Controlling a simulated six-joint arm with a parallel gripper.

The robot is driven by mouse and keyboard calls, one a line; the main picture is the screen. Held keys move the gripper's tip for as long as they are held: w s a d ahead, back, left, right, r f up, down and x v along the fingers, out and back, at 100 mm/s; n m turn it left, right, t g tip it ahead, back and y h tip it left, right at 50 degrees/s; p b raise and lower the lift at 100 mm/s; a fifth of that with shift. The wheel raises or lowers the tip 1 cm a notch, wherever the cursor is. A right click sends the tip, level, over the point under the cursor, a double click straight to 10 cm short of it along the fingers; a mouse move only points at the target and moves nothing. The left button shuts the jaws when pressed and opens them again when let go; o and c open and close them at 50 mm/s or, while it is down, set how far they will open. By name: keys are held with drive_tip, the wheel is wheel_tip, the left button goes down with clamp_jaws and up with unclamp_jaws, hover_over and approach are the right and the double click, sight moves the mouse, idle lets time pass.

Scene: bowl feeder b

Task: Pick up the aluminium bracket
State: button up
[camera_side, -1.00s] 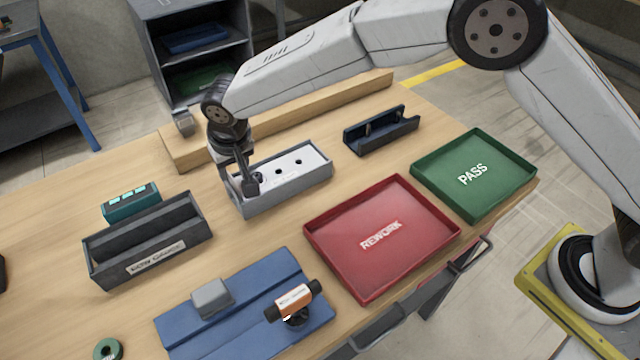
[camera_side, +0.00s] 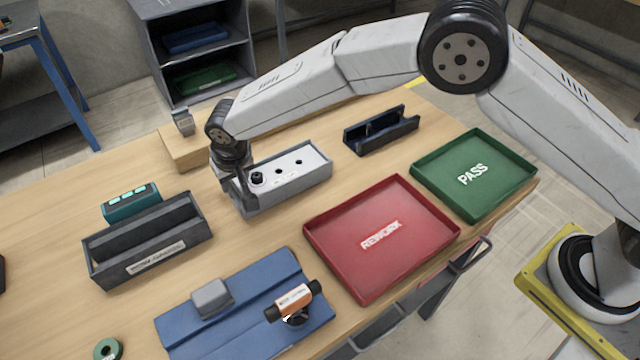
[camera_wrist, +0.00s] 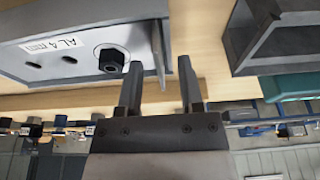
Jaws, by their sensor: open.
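A grey block with a pale top (camera_side: 305,165) stands mid-table. Its top has holes and a black nut (camera_side: 257,179). The wrist view shows the same top (camera_wrist: 80,25) with an "AL 4 mm" label. A thin grey metal plate (camera_wrist: 159,50) stands at the block's end, between my open fingers, and appears to be the aluminium bracket. I cannot tell how it joins the block. My gripper (camera_side: 244,203) is at the block's left end, and its open fingers (camera_wrist: 157,72) show in the wrist view, apparently not pressing the plate.
A dark slotted gauge box (camera_side: 150,250) stands left of my gripper, a teal box (camera_side: 130,202) behind it. A wooden rail (camera_side: 195,150) runs behind, with a small metal piece (camera_side: 183,121). In front are a blue fixture (camera_side: 180,325) and red tray (camera_side: 340,270); a green tray (camera_side: 435,190) is right.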

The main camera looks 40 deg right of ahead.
clamp_jaws()
idle(1.3)
